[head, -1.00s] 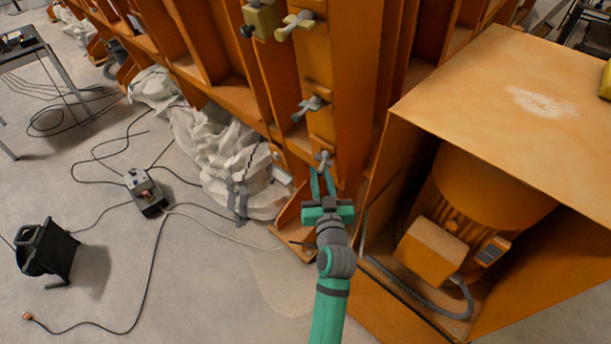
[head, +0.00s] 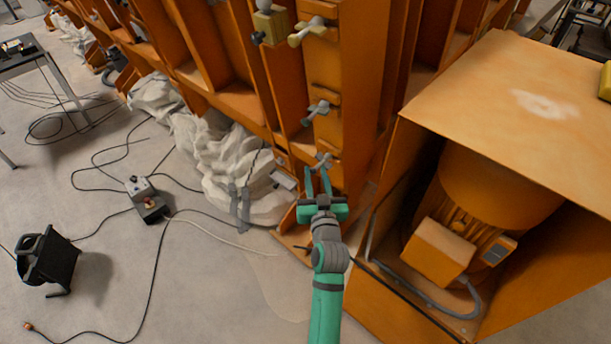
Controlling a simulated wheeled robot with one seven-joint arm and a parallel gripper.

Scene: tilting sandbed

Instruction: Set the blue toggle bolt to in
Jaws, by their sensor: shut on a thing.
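Several toggle bolts sit one above another on the orange post in the head view. The lowest is a small grey-blue toggle bolt (head: 323,160) near the foot of the post. My gripper (head: 317,173) has its green fingers at this lowest bolt and is shut on it. The fingers partly hide it, and I cannot tell its exact setting. A similar grey-blue toggle bolt (head: 317,110) sits higher up, untouched. A yellowish toggle bolt (head: 307,31) is above that.
An orange housing with a motor (head: 440,250) stands close on the right of my arm. White sacking (head: 225,160) lies at the left of the post. A control box (head: 147,203), a black stand (head: 48,257) and loose cables are on the floor at left.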

